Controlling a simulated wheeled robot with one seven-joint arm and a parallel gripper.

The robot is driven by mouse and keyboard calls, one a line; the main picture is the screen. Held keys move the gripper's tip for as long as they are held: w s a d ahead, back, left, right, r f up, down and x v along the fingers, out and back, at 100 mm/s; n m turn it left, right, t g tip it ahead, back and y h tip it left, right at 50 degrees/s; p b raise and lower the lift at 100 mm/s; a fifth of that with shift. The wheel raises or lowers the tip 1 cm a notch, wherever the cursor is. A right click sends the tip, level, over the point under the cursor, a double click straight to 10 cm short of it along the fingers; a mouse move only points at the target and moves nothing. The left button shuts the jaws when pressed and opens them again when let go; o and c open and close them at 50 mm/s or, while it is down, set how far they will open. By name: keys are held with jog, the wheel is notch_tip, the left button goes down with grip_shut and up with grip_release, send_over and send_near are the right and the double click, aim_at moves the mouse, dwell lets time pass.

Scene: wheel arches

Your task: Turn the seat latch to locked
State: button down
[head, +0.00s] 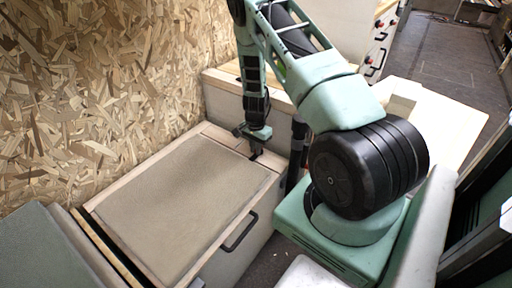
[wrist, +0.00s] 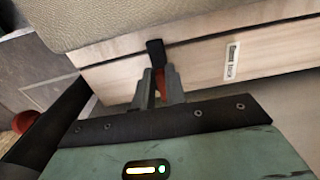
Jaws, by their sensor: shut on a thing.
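The seat latch (wrist: 156,53) is a small dark piece on the pale wooden edge of the seat box, just below the cushion in the wrist view. A red-orange part shows below it, between my fingers. My gripper (wrist: 160,88) is shut on the latch, one grey finger on each side. In the head view my gripper (head: 253,143) reaches down to the far right corner of the seat box. The latch is mostly hidden by the fingers there. I cannot tell from the pictures whether it stands at locked.
The seat lid has a beige cushion (head: 185,205), and a black handle (head: 240,232) is on the box front. A small label (wrist: 232,61) is right of the latch. A chipboard wall (head: 95,90) rises on the left. A grey-green surface (head: 40,258) lies at the lower left.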

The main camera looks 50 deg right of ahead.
jog(key=c, duration=1.4)
grip_release()
jog(key=shift+c, duration=0.2)
notch_tip(320, 180, up, 17)
jog(key=p, duration=0.3)
jog(key=shift+r, duration=0.2)
jog(key=shift+a, duration=0.1)
